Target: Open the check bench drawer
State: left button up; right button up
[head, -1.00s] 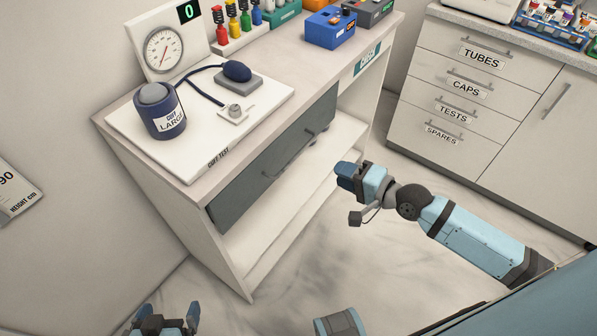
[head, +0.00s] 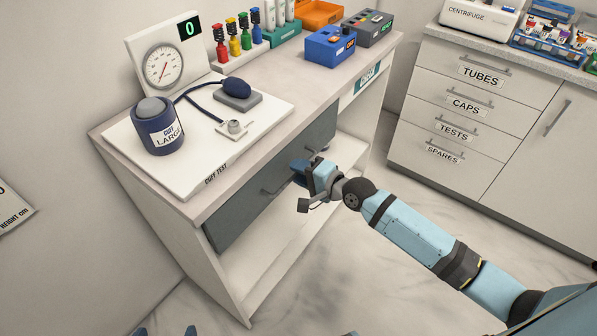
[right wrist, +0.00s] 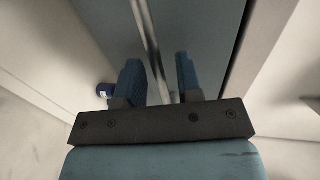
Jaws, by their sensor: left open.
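The check bench drawer (head: 235,213) has a grey-blue front under the bench top and looks shut. Its bar handle (head: 275,186) runs along the front; my right gripper hides part of it. My right gripper (head: 303,172) is at the right part of the handle, in front of the drawer. In the right wrist view its two blue fingers (right wrist: 160,80) are apart, and the handle bar (right wrist: 148,35) runs between them; I cannot tell if they touch it. My left gripper (head: 165,332) shows only its open fingertips at the bottom edge, away from the bench.
The bench top (head: 300,92) holds a pressure gauge (head: 165,62), a cuff (head: 160,128) on a white board (head: 195,178), and a blue box (head: 328,45). A lower shelf (head: 262,250) lies under the drawer. A labelled cabinet (head: 430,120) stands at right. Floor in front is clear.

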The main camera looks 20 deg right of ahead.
jog(key=shift+w+a, duration=0.15)
jog(key=shift+w, duration=0.1)
grip_shut()
jog(key=shift+s, duration=0.1)
